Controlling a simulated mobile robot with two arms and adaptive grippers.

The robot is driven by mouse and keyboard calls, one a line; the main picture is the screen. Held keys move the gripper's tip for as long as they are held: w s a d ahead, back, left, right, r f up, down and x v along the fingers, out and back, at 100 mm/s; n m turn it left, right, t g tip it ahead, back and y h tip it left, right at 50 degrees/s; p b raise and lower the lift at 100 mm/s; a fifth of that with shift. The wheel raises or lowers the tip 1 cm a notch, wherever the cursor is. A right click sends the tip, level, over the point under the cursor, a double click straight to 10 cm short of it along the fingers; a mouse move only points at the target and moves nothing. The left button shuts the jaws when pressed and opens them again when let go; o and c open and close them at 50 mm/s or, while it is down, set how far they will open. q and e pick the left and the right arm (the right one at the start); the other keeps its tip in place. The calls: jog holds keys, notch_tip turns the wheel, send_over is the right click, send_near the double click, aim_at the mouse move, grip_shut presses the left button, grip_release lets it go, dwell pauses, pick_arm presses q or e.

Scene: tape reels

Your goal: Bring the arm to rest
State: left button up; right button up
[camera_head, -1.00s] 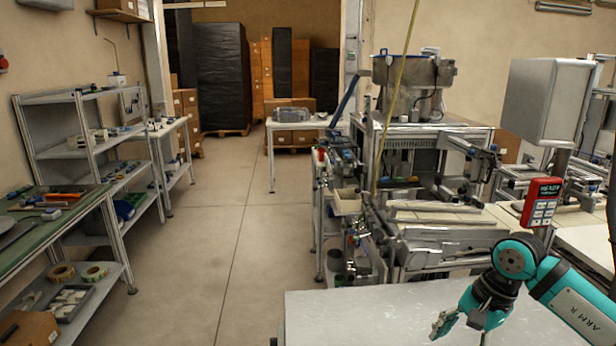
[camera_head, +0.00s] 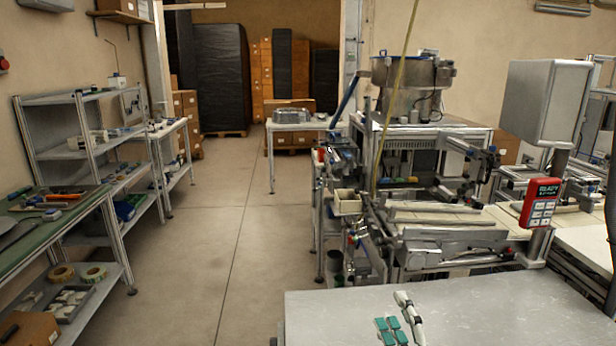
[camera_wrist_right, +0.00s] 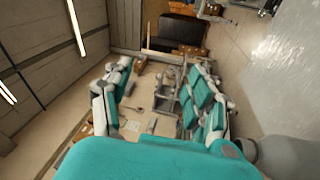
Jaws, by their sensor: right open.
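My right gripper (camera_head: 396,317) shows at the bottom of the head view, over the near edge of the pale table (camera_head: 520,312). Its white and teal fingers point up, and the rest of the right arm is out of the head view. In the right wrist view the two teal-and-white fingers stand wide apart (camera_wrist_right: 162,75) with nothing between them; the room shows through the gap. My left gripper is in neither view.
The pale tabletop is bare apart from my gripper in front. Behind it stands a machine (camera_head: 440,225) with a red keypad box (camera_head: 541,203) at right. Tape reels (camera_head: 94,272) lie on the left bench's lower shelf. The middle aisle floor is clear.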

jog(key=s+d+f+m+g+h, duration=0.35)
jog(key=s+f+m, duration=0.2)
jog(key=f, duration=0.25)
jog(key=s+d+f+m+g+h, duration=0.2)
jog(key=s+d+f+m+g, duration=0.15)
jog(key=f+m, duration=0.35)
jog(key=s+a+f+m+g+y, duration=0.1)
jog(key=s+f+m+g, duration=0.1)
jog(key=s+f+g, duration=0.5)
jog(key=s+a+f+m+g+y, duration=0.1)
jog(key=s+f+m+g, duration=0.15)
jog(key=s, duration=0.85)
notch_tip(320, 180, down, 30)
jog(key=b, duration=0.5)
jog(key=s+d+f+g+b, duration=0.1)
jog(key=s+f+b, duration=0.1)
jog(key=s+f, duration=0.7)
jog(key=s+d+f+g+b, duration=0.1)
jog(key=s+d+f+b, duration=0.1)
jog(key=s+f, duration=0.6)
notch_tip(320, 180, down, 6)
jog(key=shift+s+f+n+h+b, duration=0.1)
jog(key=shift+s+n+h+b, duration=0.3)
jog(key=shift+b, duration=0.1)
